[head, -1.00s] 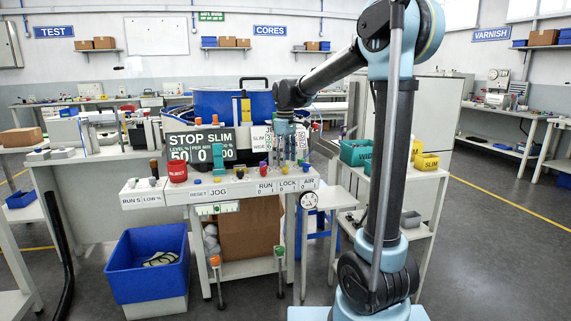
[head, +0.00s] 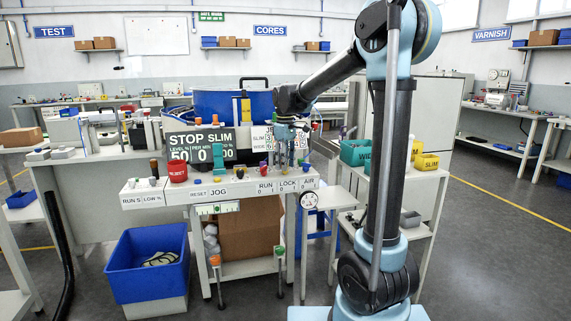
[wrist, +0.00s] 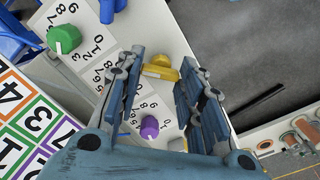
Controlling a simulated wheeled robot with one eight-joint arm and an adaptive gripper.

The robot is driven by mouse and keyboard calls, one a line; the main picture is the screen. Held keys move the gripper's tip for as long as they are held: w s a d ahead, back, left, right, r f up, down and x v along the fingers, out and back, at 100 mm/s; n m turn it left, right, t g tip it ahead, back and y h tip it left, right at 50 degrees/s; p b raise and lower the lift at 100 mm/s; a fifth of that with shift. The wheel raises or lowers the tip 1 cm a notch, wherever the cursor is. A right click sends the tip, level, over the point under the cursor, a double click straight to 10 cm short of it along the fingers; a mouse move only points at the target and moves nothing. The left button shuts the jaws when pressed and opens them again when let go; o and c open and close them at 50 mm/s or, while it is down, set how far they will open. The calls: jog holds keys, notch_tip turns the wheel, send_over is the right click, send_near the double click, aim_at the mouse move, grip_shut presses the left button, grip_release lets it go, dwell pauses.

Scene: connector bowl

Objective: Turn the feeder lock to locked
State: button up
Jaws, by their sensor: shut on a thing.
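The feeder console (head: 230,190) shows RUN, LOCK and AIR labels (head: 288,184) along its front right edge. My gripper (head: 290,160) points down over the console above the LOCK label. In the wrist view its two blue padded fingers (wrist: 163,66) stand on either side of a yellow knob (wrist: 160,71), closed on it near the tips. The knob's own label is not readable. A purple knob (wrist: 149,127) sits nearer the palm, between the fingers but apart from them. A green knob (wrist: 64,39) lies further left.
Teal (head: 355,152) and yellow bins (head: 427,161) stand to the right. A blue crate (head: 148,265) is on the floor. A coloured number card (wrist: 32,120) lies left in the wrist view.

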jog(key=shift+w+m, duration=0.1)
jog(key=shift+m, duration=0.2)
jog(key=m, duration=0.3)
jog(key=shift+m, duration=0.3)
jog(key=m, duration=0.4)
jog(key=shift+m, duration=0.3)
jog(key=m, duration=0.9)
jog(key=o, duration=1.1)
jog(key=shift+c, duration=0.2)
